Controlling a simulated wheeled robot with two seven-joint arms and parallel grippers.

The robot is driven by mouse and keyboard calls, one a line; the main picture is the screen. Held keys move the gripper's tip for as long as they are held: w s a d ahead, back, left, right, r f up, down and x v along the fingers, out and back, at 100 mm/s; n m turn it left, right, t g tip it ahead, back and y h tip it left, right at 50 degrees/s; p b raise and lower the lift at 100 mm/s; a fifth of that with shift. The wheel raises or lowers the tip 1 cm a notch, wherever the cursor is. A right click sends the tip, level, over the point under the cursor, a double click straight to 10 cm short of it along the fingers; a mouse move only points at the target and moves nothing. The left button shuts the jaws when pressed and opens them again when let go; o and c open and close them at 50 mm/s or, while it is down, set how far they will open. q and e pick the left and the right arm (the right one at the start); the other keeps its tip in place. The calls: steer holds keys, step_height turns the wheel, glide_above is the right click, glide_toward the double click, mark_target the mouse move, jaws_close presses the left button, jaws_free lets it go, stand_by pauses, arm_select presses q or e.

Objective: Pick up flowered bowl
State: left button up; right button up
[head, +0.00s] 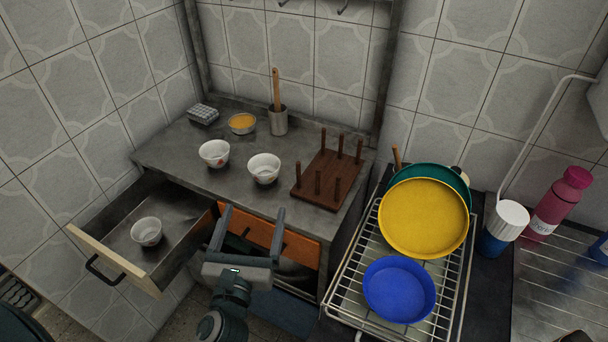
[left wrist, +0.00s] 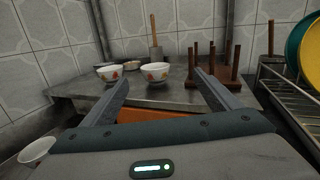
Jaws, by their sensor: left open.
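Three white bowls with red flower marks are in view. One flowered bowl (head: 214,153) stands on the steel counter at left, and a second flowered bowl (head: 264,168) stands to its right. A third bowl (head: 146,231) sits inside the open drawer (head: 112,262). In the left wrist view the left counter bowl (left wrist: 109,73) and the right counter bowl (left wrist: 155,73) show past the fingers, and the drawer bowl (left wrist: 38,150) is at lower left. My left gripper (head: 252,212) is open and empty in front of the counter's front edge, apart from all the bowls. My right gripper is not in view.
A wooden peg rack (head: 310,190) stands right of the bowls. Behind are a steel cup (head: 278,122) with a wooden handle and a small orange-filled bowl (head: 242,123). At right, a wire rack (head: 350,300) holds a yellow plate (head: 425,218) and a blue bowl (head: 398,290).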

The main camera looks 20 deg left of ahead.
arm_select(q)
steer(key=shift+s+a+f+g+y, duration=0.4)
steer(key=shift+s+a+f, duration=0.1)
steer(key=shift+a+f, duration=0.15)
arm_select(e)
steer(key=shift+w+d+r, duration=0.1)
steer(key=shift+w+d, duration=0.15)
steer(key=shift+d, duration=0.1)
